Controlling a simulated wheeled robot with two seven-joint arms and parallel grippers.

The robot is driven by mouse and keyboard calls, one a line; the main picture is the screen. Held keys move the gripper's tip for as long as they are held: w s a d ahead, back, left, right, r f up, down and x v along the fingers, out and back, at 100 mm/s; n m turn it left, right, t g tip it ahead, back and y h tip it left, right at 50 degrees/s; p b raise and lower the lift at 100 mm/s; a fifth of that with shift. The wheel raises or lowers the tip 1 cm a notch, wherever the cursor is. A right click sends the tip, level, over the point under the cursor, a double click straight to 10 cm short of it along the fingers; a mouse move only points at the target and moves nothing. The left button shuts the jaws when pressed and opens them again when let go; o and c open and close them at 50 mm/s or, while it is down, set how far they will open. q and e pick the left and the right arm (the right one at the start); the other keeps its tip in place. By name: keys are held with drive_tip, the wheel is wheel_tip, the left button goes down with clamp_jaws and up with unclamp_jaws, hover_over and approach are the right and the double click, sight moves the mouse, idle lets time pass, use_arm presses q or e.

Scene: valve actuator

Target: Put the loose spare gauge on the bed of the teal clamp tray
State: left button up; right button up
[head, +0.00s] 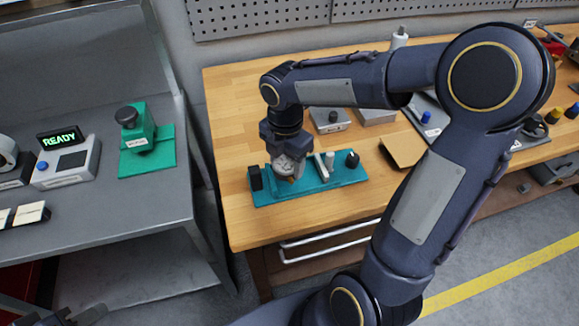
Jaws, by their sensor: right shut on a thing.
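The teal clamp tray (330,185) lies on the wooden bench, with a black block at its left end and a black knob and light-coloured clamp bar toward its right. My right gripper (287,172) points down over the left part of the tray bed. It is shut on the spare gauge (289,165), a small pale round thing largely hidden by the fingers. The gauge is at or just above the bed; I cannot tell whether it touches. My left gripper (72,317) shows only partly at the bottom left edge, and its jaws are unclear.
A grey bench (95,215) at left holds a READY display box (68,160) and a teal fixture (147,150). Behind the tray are grey boxes (330,119) and a cardboard-coloured piece (403,149). My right arm covers much of the right side. The wooden bench's left part is clear.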

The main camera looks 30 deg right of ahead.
sight(289, 169)
drive_tip(key=shift+w+d+f, duration=0.25)
drive_tip(key=shift+d+f, duration=0.2)
drive_tip(key=shift+f, duration=0.1)
drive_tip(key=shift+w+d+f, duration=0.15)
drive_tip(key=shift+f, duration=0.85)
drive_tip(key=shift+w+d+f, duration=0.1)
drive_tip(key=shift+f, duration=0.85)
drive_tip(key=shift+f, duration=0.15)
drive_tip(key=o, duration=0.8)
